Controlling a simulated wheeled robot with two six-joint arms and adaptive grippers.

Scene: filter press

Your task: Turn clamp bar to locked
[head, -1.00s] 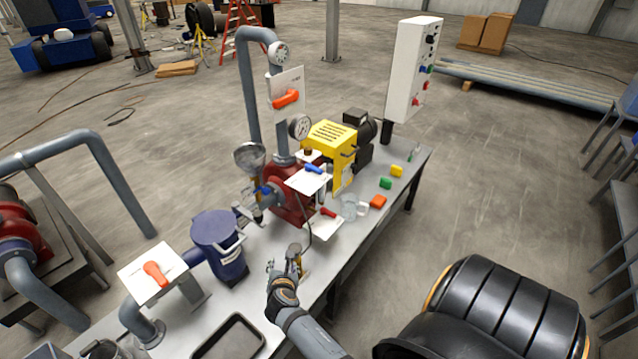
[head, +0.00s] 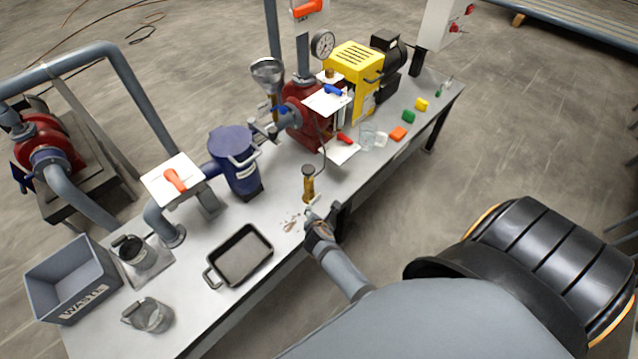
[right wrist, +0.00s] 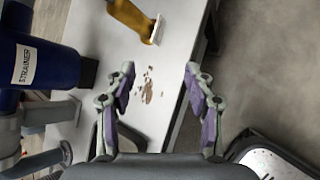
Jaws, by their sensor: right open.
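I cannot tell for certain whether this is the clamp bar. The labelled strainer also shows at the upper left of the right wrist view (right wrist: 38,68). My right gripper (head: 312,214) is open and empty, over the bench's front edge, to the right of the strainer and apart from it. In the right wrist view, its fingers (right wrist: 159,78) are spread with nothing between them. My left gripper is not in view.
A black tray (head: 240,256), a grey waste bin (head: 72,280) and a white panel with an orange lever (head: 173,180) are nearby. A red pump (head: 303,112) stands behind.

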